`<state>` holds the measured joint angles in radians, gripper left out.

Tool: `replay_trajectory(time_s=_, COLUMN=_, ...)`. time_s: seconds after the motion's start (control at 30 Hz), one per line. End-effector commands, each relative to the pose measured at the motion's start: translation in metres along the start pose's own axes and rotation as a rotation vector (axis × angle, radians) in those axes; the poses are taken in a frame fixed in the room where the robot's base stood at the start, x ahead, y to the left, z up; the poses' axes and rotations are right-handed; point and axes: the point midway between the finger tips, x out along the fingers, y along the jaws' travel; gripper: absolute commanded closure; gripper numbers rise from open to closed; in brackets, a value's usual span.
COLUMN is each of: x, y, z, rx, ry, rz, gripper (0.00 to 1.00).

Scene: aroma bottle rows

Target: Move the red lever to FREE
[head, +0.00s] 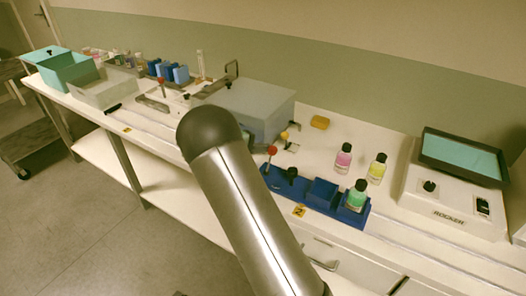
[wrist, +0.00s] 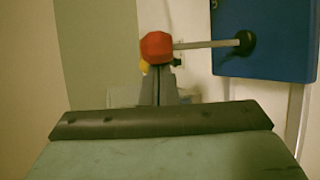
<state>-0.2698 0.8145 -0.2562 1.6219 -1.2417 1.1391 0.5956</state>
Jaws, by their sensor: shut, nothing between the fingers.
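The red lever's ball knob (head: 272,150) stands above the left end of a blue fixture (head: 325,202) on the bench in the head view. In the wrist view the red knob (wrist: 157,47) is large and close, on a thin grey rod running right to a dark pivot on the blue face (wrist: 270,45). My gripper (wrist: 160,72) is shut and empty. Its fingertips appear right at or just behind the knob; I cannot tell whether they touch it. No FREE marking is legible.
Pink (head: 343,158), yellow (head: 377,168) and green (head: 356,195) bottles stand near the fixture, the green one in its right end. A rocker (head: 450,205) stands right.

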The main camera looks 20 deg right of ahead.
Motion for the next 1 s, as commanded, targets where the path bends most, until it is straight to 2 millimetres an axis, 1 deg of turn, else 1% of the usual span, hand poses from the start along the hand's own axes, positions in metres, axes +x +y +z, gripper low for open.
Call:
replay_trajectory(time_s=0.03, x=0.0, y=-0.004, z=0.0, rx=0.005, ry=0.0, rz=0.011, gripper=1.0)
replay_trajectory(time_s=0.17, x=-0.003, y=-0.006, z=0.001, rx=0.025, ry=0.002, rz=0.053, gripper=1.0)
replay_trajectory(time_s=0.37, x=-0.011, y=-0.013, z=0.005, rx=0.081, ry=0.002, rz=0.169, gripper=1.0)
replay_trajectory(time_s=0.83, x=-0.041, y=-0.025, z=0.019, rx=0.269, ry=0.001, rz=0.561, gripper=1.0)
replay_trajectory(time_s=0.87, x=-0.043, y=-0.025, z=0.02, rx=0.279, ry=0.0, rz=0.585, gripper=1.0)
replay_trajectory(time_s=0.93, x=-0.045, y=-0.017, z=0.022, rx=0.285, ry=0.0, rz=0.589, gripper=1.0)
replay_trajectory(time_s=1.0, x=-0.045, y=-0.016, z=0.022, rx=0.284, ry=-0.001, rz=0.587, gripper=1.0)
